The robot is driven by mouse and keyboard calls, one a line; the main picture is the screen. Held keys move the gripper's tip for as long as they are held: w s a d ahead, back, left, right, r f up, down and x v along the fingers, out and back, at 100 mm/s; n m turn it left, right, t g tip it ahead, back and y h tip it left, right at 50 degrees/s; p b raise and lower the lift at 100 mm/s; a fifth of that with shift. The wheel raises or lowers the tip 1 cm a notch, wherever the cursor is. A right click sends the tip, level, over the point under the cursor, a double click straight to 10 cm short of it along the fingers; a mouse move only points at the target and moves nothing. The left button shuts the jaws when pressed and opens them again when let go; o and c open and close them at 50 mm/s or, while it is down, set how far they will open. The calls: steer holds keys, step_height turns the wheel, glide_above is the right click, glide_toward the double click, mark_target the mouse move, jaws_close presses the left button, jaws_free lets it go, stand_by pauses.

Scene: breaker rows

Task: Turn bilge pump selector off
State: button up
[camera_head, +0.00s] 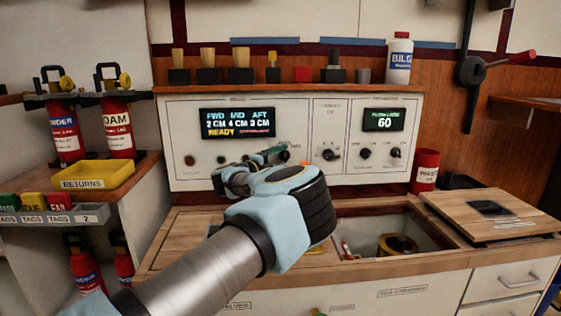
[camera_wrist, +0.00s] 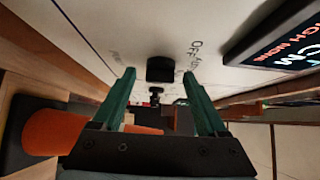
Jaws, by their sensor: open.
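A black selector knob (camera_wrist: 160,69) stands on the pale control panel in the wrist view, with the printed word OFF beside it on the right and other lettering partly readable. My gripper (camera_wrist: 158,76) is open, its two green fingers on either side of the knob with a gap to each. I cannot tell how deep the knob sits between the tips. In the head view, my gripper (camera_head: 266,157) is close to the panel (camera_head: 290,110), below the display, and hides most of the knob. Which position the knob points to cannot be made out.
The display (camera_head: 237,122) shows three levels and READY. An open hatch (camera_head: 345,213) lies in the counter. Fire extinguishers (camera_head: 117,130) and a yellow tray (camera_head: 95,175) stand left.

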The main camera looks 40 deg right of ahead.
steer(key=shift+c, duration=0.2)
jaws_close()
stand_by(0.4)
